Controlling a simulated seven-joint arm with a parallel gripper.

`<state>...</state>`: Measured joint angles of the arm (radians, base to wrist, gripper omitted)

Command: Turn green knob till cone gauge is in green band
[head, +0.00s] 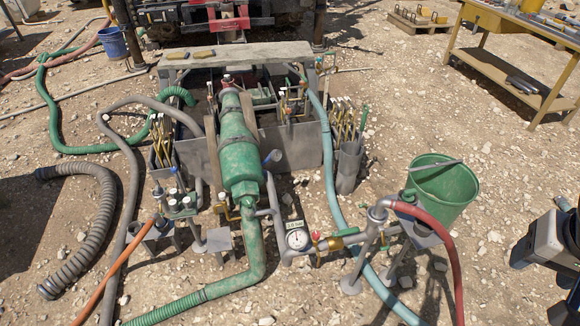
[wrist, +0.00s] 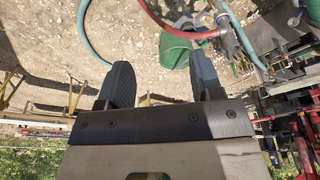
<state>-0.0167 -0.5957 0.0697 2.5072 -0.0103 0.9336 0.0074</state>
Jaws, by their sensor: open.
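A round white-faced gauge (head: 297,239) stands low in front of the big green cone (head: 240,160) in the head view, with a small label above it. Its needle and bands are too small to read. Right of it is a valve (head: 333,242) with a red part on its left and brass in the middle. A small green piece (head: 345,232) on its right looks like the green knob, but I cannot be sure. My gripper (wrist: 160,62) is open and empty in the wrist view, its two dark fingers wide apart. It is clear of the valve and gauge.
A green bucket (head: 442,190) stands right of the valve, with a red hose (head: 447,235) curving beside it. A teal hose (head: 335,190) runs past the valve. Pipes and smaller valves crowd the tank (head: 300,148). A yellow workbench (head: 510,68) is at upper right. Stony ground lies open between.

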